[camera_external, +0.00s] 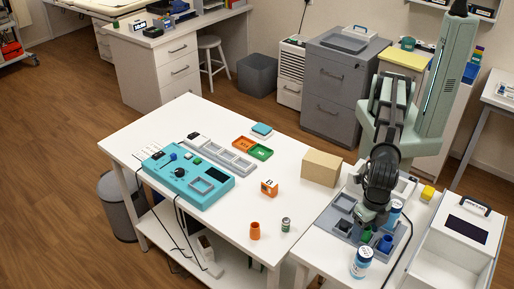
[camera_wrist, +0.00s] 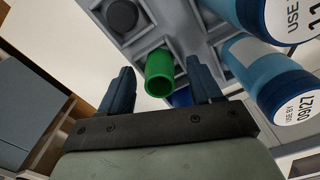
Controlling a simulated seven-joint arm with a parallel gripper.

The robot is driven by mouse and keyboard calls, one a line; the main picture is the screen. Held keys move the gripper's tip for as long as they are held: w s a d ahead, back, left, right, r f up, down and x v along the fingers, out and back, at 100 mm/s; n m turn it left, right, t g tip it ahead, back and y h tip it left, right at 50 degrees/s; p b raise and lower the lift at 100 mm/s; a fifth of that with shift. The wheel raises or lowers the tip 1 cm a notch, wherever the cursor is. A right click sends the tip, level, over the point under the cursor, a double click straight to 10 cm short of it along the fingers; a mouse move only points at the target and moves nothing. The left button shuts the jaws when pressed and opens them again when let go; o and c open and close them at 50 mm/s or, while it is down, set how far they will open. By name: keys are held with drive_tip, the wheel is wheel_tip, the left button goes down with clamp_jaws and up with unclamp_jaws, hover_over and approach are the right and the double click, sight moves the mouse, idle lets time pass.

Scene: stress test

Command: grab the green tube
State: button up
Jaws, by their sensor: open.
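The green tube (camera_wrist: 159,74) stands in the grey tray (camera_wrist: 190,22) in the wrist view, its open end facing the camera. My gripper (camera_wrist: 160,85) is open, with one blue finger on each side of the tube; I cannot tell whether either finger touches it. In the external view the green tube (camera_external: 366,235) shows small in the grey tray (camera_external: 343,201), just below my gripper (camera_external: 368,222). A blue tube (camera_wrist: 182,97) is partly hidden beside the green one; it also shows in the external view (camera_external: 385,243).
Blue-labelled bottles (camera_wrist: 285,98) stand close to the right finger; one shows at the front (camera_external: 361,262). A dark round piece (camera_wrist: 122,15) sits in the tray. A cardboard box (camera_external: 321,168) and a white bin (camera_external: 455,245) flank the tray. The white table's middle is mostly clear.

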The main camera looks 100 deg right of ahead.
drive_tip(key=shift+c, duration=0.4)
drive_tip(key=c, duration=1)
drive_tip(key=shift+c, duration=0.2)
